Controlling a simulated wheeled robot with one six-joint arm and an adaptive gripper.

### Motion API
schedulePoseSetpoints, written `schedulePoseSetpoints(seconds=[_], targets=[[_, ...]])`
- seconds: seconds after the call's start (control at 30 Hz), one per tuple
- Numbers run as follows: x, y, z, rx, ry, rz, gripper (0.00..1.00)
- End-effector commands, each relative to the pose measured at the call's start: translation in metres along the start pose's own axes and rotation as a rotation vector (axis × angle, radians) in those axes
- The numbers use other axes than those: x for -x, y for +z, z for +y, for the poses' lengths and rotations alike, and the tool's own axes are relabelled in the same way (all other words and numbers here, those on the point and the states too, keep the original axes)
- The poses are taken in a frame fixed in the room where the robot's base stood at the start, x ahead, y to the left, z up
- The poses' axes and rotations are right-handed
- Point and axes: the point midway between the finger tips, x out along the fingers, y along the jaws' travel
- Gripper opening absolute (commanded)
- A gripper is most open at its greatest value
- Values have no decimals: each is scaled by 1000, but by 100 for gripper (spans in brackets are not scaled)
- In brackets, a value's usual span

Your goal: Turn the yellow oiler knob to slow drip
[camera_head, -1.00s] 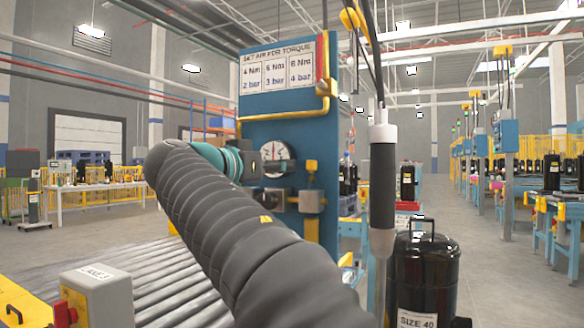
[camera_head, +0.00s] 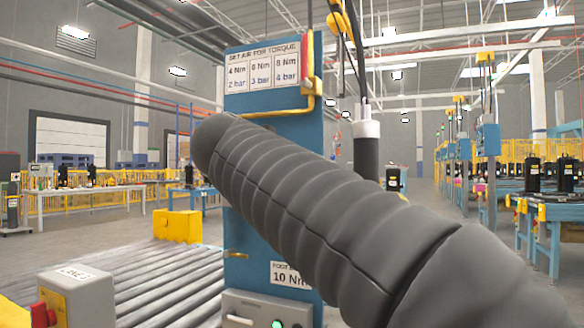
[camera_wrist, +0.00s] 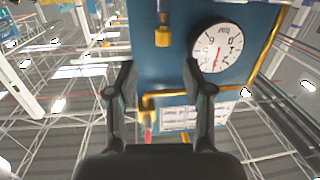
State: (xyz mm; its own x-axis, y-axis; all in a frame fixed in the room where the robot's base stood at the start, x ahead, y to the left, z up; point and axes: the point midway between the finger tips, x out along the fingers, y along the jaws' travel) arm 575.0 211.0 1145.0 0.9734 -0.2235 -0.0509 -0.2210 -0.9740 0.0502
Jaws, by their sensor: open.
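In the wrist view, which is upside down, the yellow oiler knob (camera_wrist: 163,37) shows at the top on the blue panel, under a clear and dark stem. A round white bar gauge (camera_wrist: 217,46) with a red needle is to its right. My gripper (camera_wrist: 158,72) is open and empty, its two dark fingers spread apart below the knob in the picture and not touching it. In the head view my grey arm covers the middle of the blue panel (camera_head: 262,112), hiding the knob, the gauge and my gripper.
A torque sign (camera_head: 262,72) and a yellow pipe (camera_head: 280,112) are on the upper panel. A hanging tool (camera_head: 367,150) is close at right. A roller conveyor (camera_head: 170,280), a yellow box (camera_head: 178,226) and a grey switch box (camera_head: 75,292) are at lower left.

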Motion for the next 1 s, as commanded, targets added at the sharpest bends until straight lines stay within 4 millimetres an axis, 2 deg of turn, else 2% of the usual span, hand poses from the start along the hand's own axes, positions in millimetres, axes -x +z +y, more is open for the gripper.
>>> schedulePoseSetpoints(seconds=[0.03, 0.2, 0.33, 0.47, 0.67, 1.0], targets=[[5, 2, 12, -6, -47, 5, 51], [23, 3, 30, -26, -193, 32, 51], [34, 3, 37, -39, -253, 51, 51], [34, 2, 37, -43, -273, 57, 51], [11, 0, 31, -42, -270, 55, 51], [-50, -5, 15, -42, -270, 55, 51]])
